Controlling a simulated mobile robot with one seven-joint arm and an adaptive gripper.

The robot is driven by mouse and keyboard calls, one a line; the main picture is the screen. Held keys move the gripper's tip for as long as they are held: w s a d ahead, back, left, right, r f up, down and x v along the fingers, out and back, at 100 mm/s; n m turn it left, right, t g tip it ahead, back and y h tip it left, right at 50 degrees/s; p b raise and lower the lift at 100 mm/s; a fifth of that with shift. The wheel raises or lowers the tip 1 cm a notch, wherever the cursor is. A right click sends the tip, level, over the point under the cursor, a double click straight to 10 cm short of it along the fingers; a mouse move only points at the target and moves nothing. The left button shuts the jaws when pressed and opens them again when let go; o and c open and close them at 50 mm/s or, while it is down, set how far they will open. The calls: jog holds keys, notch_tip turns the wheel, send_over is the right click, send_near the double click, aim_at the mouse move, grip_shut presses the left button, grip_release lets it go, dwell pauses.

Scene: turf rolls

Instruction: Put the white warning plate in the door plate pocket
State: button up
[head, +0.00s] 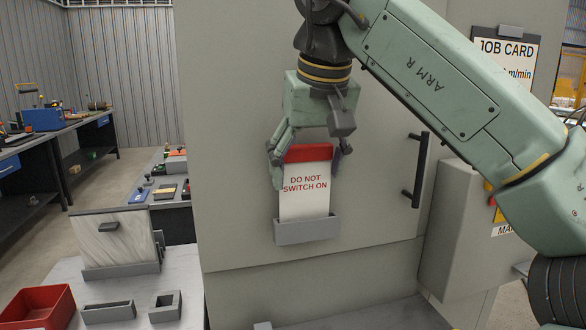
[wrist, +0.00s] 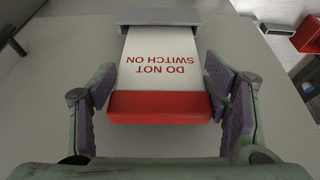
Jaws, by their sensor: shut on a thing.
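The white warning plate (head: 305,200) reads DO NOT SWITCH ON and has a red band along its top. It stands upright against the grey door (head: 235,120). Its lower end is hidden behind the front wall of the grey door plate pocket (head: 307,231). My gripper (head: 306,165) points down from above, shut on the plate with a finger at each side edge near the red band. In the wrist view the plate (wrist: 160,75) lies between the purple-padded fingers (wrist: 160,100), and its far end meets the pocket (wrist: 172,17).
A black door handle (head: 418,170) stands out right of the plate. A job card (head: 505,58) hangs at the upper right. At the lower left, a bench holds a red bin (head: 38,305), a marbled panel in a holder (head: 115,240) and small grey holders (head: 165,307).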

jog(key=shift+w+d, duration=0.1)
jog(key=o, duration=1.8)
jog(key=shift+r, duration=0.1)
